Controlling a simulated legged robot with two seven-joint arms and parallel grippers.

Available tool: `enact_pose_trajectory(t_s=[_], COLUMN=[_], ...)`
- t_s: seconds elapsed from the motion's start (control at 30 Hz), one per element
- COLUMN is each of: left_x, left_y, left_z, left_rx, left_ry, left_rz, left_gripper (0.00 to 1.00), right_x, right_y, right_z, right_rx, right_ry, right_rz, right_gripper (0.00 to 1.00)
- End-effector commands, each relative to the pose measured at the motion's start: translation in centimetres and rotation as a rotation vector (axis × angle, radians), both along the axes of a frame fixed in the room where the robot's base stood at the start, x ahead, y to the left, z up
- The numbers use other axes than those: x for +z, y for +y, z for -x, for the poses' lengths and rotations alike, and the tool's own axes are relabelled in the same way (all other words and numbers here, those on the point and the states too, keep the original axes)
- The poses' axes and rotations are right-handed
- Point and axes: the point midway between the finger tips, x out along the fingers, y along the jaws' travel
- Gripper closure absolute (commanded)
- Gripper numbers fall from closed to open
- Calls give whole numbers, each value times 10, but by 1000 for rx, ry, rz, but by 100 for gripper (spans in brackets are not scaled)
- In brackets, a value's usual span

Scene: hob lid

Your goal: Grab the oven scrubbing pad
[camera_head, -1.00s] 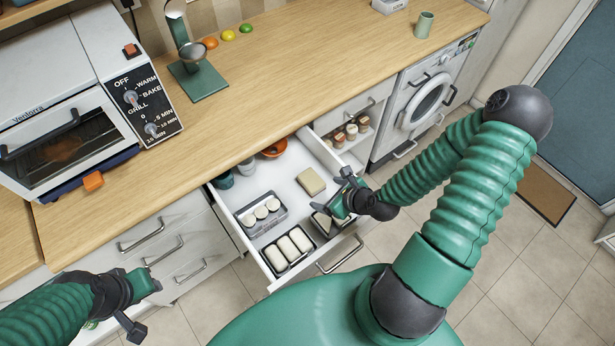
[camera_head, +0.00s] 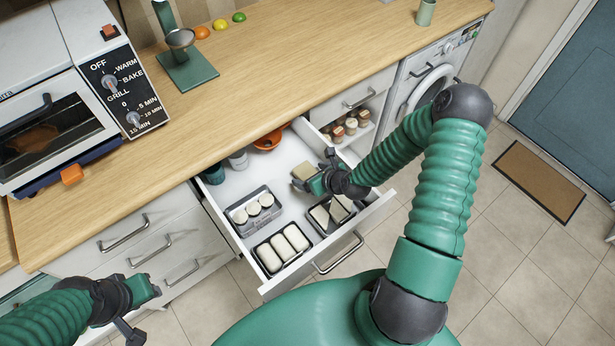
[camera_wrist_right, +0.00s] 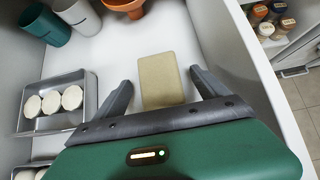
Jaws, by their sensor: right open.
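The scrubbing pad (camera_wrist_right: 161,80) is a flat tan rectangle lying on the white floor of the open drawer (camera_head: 272,179). In the head view the pad (camera_head: 305,171) is partly hidden by my right gripper (camera_head: 314,170). In the right wrist view my right gripper (camera_wrist_right: 160,88) is open, with one finger on each side of the pad's near part and gaps on both sides. I cannot tell how high the fingers are above the drawer floor. My left gripper (camera_head: 142,312) is at the lower left, away from the drawer; its jaw opening is unclear.
The drawer also holds a tray of round white items (camera_head: 254,209), a tray of white bars (camera_head: 281,248), a dark tray (camera_head: 330,213), cups and an orange funnel-like item (camera_head: 269,141). The drawer's right wall (camera_wrist_right: 265,80) is close to my right gripper. The worktop (camera_head: 250,85) stands above.

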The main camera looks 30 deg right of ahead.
Motion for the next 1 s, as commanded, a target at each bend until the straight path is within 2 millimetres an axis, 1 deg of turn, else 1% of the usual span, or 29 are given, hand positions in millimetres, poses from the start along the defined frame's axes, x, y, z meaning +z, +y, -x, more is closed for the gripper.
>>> enact_pose_trajectory(t_s=[0.03, 0.13, 0.37, 0.4, 0.83, 0.87, 1.0], left_x=[-2, -3, -3, -3, -3, -3, -3], left_y=[0, 0, 0, 0, 0, 0, 0], left_z=[0, 0, 0, 0, 0, 0, 0], left_rx=[0, -1, 0, 0, 0, -1, 0], left_ry=[0, 0, 0, 0, 0, 0, 0], left_rz=[0, 0, 0, 0, 0, 0, 0], left_gripper=[64, 64, 64, 64, 64, 64, 64], right_x=[-9, -16, -17, -17, -17, -17, -18], right_y=[2, 3, 4, 4, 2, 2, 2], right_z=[-6, -15, -16, -16, -16, -16, -16], right_rx=[4, 2, 1, 1, 1, 0, 0], right_ry=[1, 0, 3, 3, 2, 1, 2], right_rz=[1, 1, 2, 2, 1, 1, 2], right_gripper=[16, 16, 16, 22, 78, 80, 80])
